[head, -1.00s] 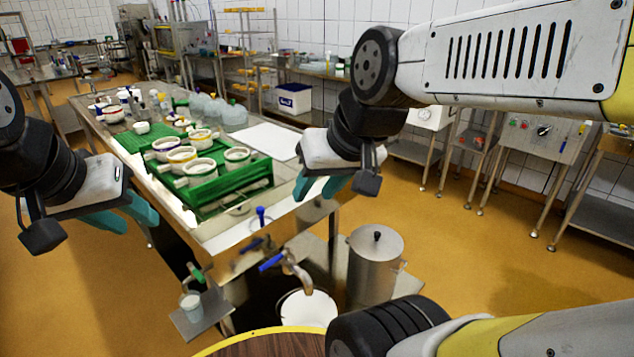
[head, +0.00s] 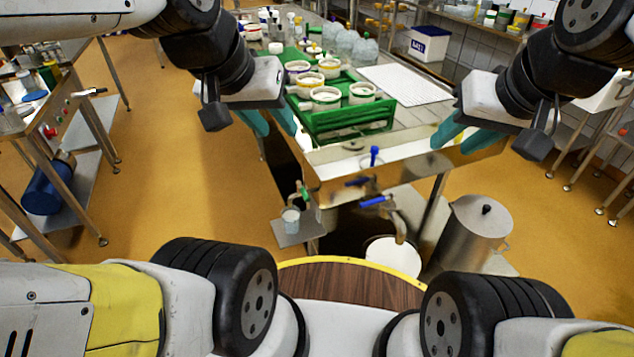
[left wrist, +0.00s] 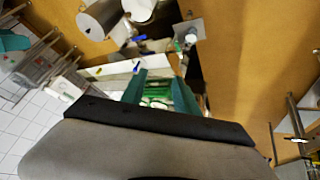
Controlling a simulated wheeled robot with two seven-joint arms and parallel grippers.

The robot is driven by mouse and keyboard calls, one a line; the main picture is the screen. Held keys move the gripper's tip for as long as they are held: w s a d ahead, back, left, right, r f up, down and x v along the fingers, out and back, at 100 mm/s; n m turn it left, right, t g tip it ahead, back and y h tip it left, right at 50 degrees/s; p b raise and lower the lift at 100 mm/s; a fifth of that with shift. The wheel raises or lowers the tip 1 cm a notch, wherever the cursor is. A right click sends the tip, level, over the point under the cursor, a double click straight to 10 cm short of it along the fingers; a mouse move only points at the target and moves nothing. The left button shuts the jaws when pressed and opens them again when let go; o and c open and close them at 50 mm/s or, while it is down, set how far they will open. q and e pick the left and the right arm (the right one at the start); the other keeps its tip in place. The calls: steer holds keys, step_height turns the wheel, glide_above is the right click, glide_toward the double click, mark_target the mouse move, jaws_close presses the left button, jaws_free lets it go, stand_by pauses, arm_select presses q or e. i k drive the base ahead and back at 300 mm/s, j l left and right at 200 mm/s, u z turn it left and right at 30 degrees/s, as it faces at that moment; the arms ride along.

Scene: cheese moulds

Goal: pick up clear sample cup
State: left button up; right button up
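The clear sample cup (head: 291,217) stands upright on a small metal shelf (head: 299,235), below a green-handled tap (head: 303,191) at the front left of the table. It also shows small in the left wrist view (left wrist: 191,38), on the same shelf. My left gripper (head: 281,134) is open and empty, above and behind the cup near the table's left corner. Its two teal fingers stand apart in the left wrist view (left wrist: 158,88). My right gripper (head: 453,146) is open and seemingly empty near the table's front right corner.
On the table, a green rack (head: 350,122) holds several white moulds. A blue-handled tap (head: 375,201) sits above a white bucket (head: 391,254), with a steel pot (head: 470,233) to its right. A side bench (head: 85,110) stands at the left, with open floor between.

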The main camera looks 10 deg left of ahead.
mark_target(291, 217)
steer(key=k+j+u, duration=0.1)
steer(key=j+u, duration=0.35)
steer(key=j, duration=0.2)
steer(key=j+u, duration=0.45)
steer(key=j, duration=0.2)
